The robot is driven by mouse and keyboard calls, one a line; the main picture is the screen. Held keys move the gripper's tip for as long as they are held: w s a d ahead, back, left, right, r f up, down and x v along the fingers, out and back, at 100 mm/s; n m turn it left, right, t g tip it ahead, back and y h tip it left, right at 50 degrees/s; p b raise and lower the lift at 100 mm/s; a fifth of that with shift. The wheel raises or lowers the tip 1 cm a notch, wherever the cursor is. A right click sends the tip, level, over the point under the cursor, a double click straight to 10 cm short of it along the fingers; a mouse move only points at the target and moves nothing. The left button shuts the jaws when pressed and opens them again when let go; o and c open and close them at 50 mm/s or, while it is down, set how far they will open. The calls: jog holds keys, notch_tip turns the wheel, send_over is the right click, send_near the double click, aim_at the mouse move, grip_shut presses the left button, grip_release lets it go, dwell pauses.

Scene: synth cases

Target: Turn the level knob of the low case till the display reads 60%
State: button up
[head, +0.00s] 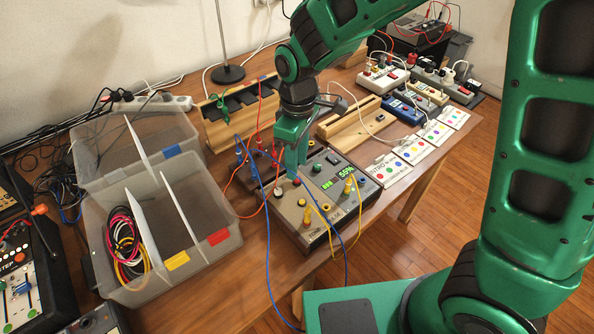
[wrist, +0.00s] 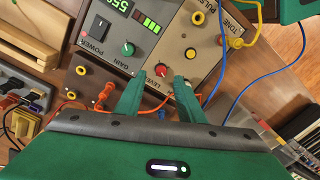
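The low case (head: 318,228) stands on the table below my gripper, its panel facing up. Its lit green display (head: 346,172) appears to read 50% in the head view; in the wrist view the display (wrist: 121,7) is cut off by the top edge. The red level knob (wrist: 162,71) sits beside the LEVEL label; in the head view it is mostly behind the fingers. My gripper (wrist: 161,79) points down at the panel with its fingers apart, one on each side of the knob. Gaps show between knob and fingertips.
Yellow, blue and red cables run across the case. A clear divided bin (head: 200,258) stands left; a wooden rack (head: 352,120) is behind.

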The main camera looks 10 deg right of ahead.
aim_at(297, 181)
jog(key=shift+f, duration=2.1)
grip_shut()
